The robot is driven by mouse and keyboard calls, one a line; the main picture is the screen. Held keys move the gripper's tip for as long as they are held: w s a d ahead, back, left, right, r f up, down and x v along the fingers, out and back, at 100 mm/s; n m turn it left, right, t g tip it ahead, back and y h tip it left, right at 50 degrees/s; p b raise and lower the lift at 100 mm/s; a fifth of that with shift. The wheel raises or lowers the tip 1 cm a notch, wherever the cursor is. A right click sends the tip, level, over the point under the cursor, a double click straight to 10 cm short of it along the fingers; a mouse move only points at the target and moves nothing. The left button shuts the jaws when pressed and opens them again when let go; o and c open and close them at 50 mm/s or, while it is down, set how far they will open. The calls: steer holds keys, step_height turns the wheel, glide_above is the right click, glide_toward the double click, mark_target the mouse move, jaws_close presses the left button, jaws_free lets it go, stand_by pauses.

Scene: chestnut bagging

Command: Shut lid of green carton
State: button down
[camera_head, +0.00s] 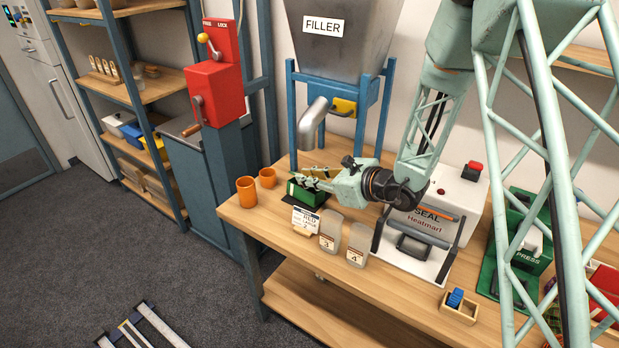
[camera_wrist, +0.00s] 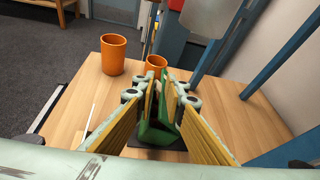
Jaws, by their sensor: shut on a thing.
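The green carton (camera_head: 306,195) stands on a dark base on the wooden bench, under the filler spout. My gripper (camera_head: 318,176) is over the carton, reaching in from the right. In the wrist view, my gripper (camera_wrist: 164,92) has its yellow-padded fingers closed on an upright green panel, which looks like the carton's lid. The carton's lower part (camera_wrist: 154,136) shows below the fingers. The fingers hide much of the carton's top, so how far the lid is open cannot be told.
Two orange cups (camera_head: 246,191) stand left of the carton. A label card (camera_head: 305,220) and two clear numbered containers (camera_head: 330,232) stand in front. The heat sealer (camera_head: 420,245) is on the right. The filler's metal spout (camera_head: 312,125) and blue frame (camera_head: 365,128) are close behind.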

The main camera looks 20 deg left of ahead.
steer(key=shift+s+a+f+b, duration=0.2)
steer(key=shift+s+f+b, duration=0.25)
steer(key=shift+f+b, duration=0.1)
steer(key=shift+s+a+f+b, duration=0.15)
steer(key=shift+s+f+b, duration=0.3)
steer(key=shift+f, duration=0.1)
steer(key=c, duration=3.1)
jaws_free()
steer(key=shift+w+r, duration=0.15)
steer(key=shift+r, duration=0.05)
steer(key=shift+c, duration=0.2)
steer(key=shift+d, duration=0.15)
steer(key=v, duration=1.1)
steer(key=shift+s+d+r, duration=0.15)
steer(key=shift+s+d, duration=0.05)
steer(key=shift+d, duration=0.05)
